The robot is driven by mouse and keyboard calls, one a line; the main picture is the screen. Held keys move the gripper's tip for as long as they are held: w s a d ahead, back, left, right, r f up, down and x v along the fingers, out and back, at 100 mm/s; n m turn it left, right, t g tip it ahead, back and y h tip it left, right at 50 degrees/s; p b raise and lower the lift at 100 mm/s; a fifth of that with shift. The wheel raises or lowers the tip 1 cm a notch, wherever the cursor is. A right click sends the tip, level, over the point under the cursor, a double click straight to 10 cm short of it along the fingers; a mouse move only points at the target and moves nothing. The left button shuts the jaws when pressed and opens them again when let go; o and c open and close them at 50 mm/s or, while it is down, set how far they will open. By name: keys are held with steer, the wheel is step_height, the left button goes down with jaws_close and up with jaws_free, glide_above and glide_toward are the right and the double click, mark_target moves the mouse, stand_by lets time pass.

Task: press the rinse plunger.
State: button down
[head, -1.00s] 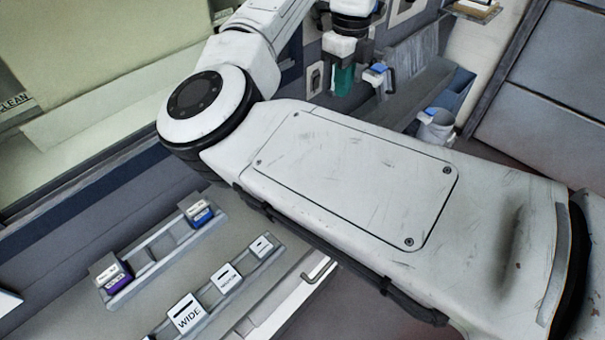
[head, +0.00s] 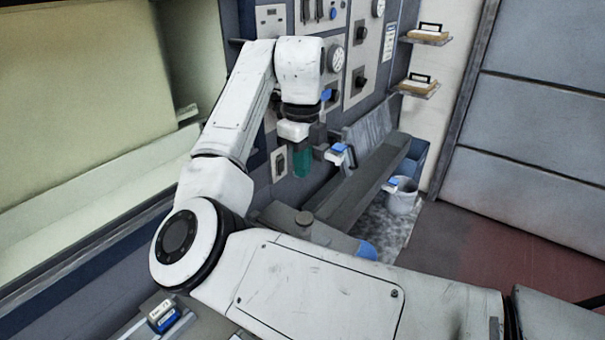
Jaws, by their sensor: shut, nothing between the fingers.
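My gripper (head: 302,165) hangs from the raised arm near the middle of the head view, pointing down. Its teal fingers look shut with nothing held. My arm hides the lower front part of the housing.
A panel with gauges and knobs (head: 360,83) stands behind the gripper. A white bucket (head: 403,196) stands on the floor. Two shelves (head: 420,88) hang at the back. Open red floor lies at right.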

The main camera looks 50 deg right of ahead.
mark_target(304, 217)
step_height(304, 217, down, 12)
steer(key=shift+f+p, duration=0.1)
steer(key=shift+p, duration=0.6)
steer(key=shift+s+f+b, duration=0.1)
steer(key=shift+f+b, duration=0.65)
steer(key=shift+f, duration=0.7)
